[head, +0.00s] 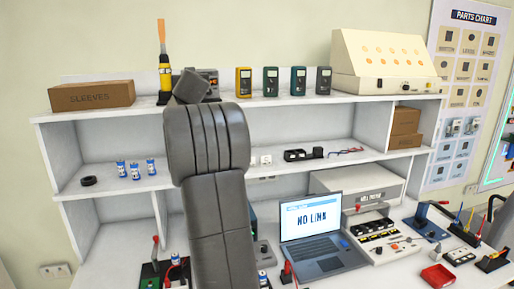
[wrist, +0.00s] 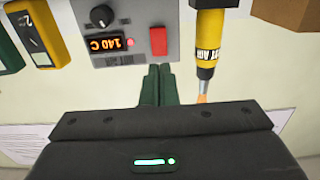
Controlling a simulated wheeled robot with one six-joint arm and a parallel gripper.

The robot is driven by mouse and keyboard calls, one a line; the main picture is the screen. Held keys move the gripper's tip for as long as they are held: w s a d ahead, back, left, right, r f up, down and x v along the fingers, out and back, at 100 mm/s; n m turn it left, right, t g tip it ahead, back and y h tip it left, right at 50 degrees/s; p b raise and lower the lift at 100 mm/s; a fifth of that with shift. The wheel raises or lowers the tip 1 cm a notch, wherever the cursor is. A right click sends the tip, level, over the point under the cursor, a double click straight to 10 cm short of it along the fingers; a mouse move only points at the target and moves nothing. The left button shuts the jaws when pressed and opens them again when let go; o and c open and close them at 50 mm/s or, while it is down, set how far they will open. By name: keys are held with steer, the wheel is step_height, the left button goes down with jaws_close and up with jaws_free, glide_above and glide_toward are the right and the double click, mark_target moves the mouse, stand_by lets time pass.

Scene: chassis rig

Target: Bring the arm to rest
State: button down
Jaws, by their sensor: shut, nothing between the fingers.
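My gripper (wrist: 159,72) shows in the wrist view as two dark green fingers pressed together with nothing between them. Its tips are in front of the hot-air station (wrist: 135,32), which reads 140 C and appears upside down. I cannot tell whether the tips touch it. In the head view my grey arm rises through the middle, up to the top shelf. My gripper's fingers cannot be made out there.
The yellow hot-air tool (head: 165,78) stands close beside the arm on the top shelf. A sleeves box (head: 92,96) is left; several meters (head: 270,81) stand right. The arm hides part of the shelves.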

steer(key=p+x, duration=0.2)
steer(key=x, duration=0.1)
steer(key=p+x, duration=0.1)
steer(key=shift+w+a+r, duration=0.1)
steer(key=shift+w+r, duration=0.2)
steer(key=shift+w, duration=0.1)
steer(key=b+v, duration=0.6)
steer(key=v, duration=0.4)
steer(key=shift+s+f, duration=0.15)
steer(key=shift+s, duration=0.15)
